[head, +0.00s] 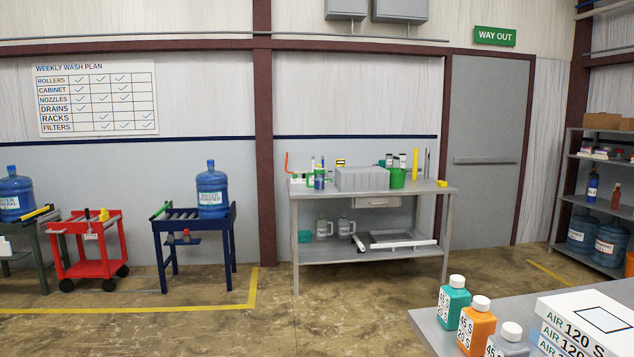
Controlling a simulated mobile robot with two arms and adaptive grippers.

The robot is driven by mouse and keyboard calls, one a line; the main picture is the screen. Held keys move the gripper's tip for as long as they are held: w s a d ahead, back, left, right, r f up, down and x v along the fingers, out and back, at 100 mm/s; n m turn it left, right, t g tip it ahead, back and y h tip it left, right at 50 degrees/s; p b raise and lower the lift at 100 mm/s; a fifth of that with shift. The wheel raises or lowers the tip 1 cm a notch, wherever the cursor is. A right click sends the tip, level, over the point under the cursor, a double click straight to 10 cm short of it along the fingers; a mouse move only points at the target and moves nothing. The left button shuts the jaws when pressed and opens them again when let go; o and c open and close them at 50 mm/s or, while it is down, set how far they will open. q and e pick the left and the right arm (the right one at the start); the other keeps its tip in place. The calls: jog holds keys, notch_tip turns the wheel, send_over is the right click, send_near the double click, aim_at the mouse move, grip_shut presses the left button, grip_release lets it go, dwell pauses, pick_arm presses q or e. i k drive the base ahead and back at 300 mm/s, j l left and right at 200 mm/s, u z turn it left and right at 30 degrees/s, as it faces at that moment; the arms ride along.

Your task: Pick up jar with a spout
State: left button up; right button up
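Two small grey jugs stand side by side on the lower shelf of the grey workbench, the left jug (321,229) and the right jug (345,228). Both have pale labels and look upright; they are too small to tell whether either has a spout. Large blue water jugs stand further left, one (212,192) on a dark blue roller stand and one (16,195) at the left edge. More blue jugs (611,243) are on the rack at the right. No spout shows clearly on any of them. Neither of my grippers is in view.
The workbench (450,190) holds a grey bin (362,179), a green cup (397,178) and bottles. A red cart (88,247) stands left. A near table (432,333) with bottles and white boxes (595,318) fills the lower right. Open floor (330,320) lies before the workbench.

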aim_at(319, 173)
jog(key=i+l, duration=0.1)
jog(key=i, duration=5.7)
jog(key=l+z, duration=0.05)
jog(key=l, duration=0.05)
